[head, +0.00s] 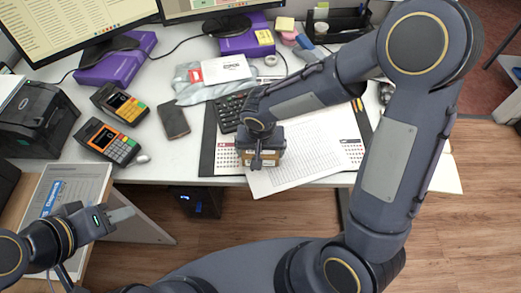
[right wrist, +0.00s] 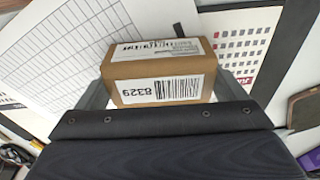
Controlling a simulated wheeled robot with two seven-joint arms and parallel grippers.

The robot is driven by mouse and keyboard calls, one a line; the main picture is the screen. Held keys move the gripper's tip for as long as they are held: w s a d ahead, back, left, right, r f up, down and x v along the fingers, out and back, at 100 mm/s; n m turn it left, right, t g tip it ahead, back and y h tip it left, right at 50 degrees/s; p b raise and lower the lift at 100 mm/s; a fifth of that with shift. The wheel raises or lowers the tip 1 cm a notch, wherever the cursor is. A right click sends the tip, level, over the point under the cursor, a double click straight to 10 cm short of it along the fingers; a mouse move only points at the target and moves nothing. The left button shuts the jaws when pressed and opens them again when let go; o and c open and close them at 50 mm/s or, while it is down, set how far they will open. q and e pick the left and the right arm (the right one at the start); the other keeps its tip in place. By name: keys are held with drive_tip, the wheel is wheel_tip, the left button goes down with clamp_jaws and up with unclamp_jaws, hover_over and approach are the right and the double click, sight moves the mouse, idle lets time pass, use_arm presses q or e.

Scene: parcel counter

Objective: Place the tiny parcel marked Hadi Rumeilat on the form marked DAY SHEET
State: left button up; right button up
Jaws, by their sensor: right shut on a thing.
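My right gripper (head: 257,160) is shut on a tiny brown cardboard parcel (head: 246,155), held between both fingers. In the right wrist view the parcel (right wrist: 158,75) shows a white label with a barcode and 8329; no name is readable. A white gridded form (head: 300,163) lies on the desk by the parcel; it also shows in the right wrist view (right wrist: 75,50). Its heading is not readable. The parcel is at the form's left edge; I cannot tell whether it touches the surface. My left gripper (head: 121,215) is apart at lower left, its finger gap unclear.
A calendar desk pad (head: 227,163) lies partly under the form. Monitors and purple boxes stand behind. The desk's front edge is close.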

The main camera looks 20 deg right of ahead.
drive_tip(key=shift+f, duration=0.2)
drive_tip(key=o, duration=0.8)
drive_tip(key=shift+r, duration=0.1)
